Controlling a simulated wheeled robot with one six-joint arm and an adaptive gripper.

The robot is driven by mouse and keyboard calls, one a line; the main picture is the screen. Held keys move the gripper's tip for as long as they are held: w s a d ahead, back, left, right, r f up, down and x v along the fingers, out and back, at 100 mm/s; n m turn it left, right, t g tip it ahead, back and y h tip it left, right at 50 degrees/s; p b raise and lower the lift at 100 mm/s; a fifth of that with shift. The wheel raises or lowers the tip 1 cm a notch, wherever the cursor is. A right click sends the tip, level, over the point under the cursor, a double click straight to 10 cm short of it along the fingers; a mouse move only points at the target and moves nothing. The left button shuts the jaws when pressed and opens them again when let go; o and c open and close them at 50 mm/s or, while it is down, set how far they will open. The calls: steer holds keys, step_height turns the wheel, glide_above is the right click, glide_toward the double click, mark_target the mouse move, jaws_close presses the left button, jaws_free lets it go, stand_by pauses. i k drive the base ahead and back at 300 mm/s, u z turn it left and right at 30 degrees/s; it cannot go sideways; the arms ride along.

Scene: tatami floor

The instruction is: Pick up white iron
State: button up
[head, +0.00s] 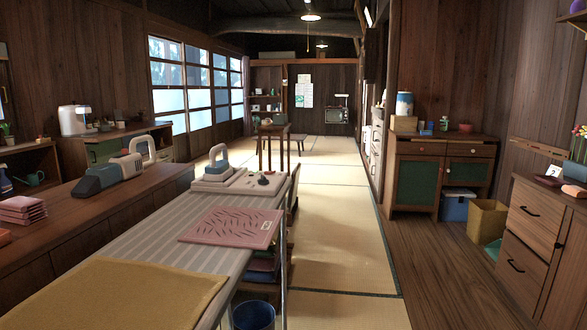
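What looks like the white iron (216,168) stands at the far end of a long striped board, with a blue-grey upper part and a pale looped handle. It rests on or beside a flat white piece (240,182) with small dark and green items on it; I cannot tell exactly where one ends. A second handled appliance (112,175), blue-grey with a white loop handle, lies on the wooden counter to the left. My gripper is not in view.
The striped board (150,245) carries a pink patterned mat (232,227) and a mustard cloth (120,293). Pink folded cloths (22,209) lie on the counter. A blue bin (254,315) stands below the board. Tatami floor (335,235) is open to the right.

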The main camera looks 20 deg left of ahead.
mark_target(221, 171)
steer(key=u, duration=0.05)
steer(key=i, duration=1.85)
steer(key=u, duration=0.45)
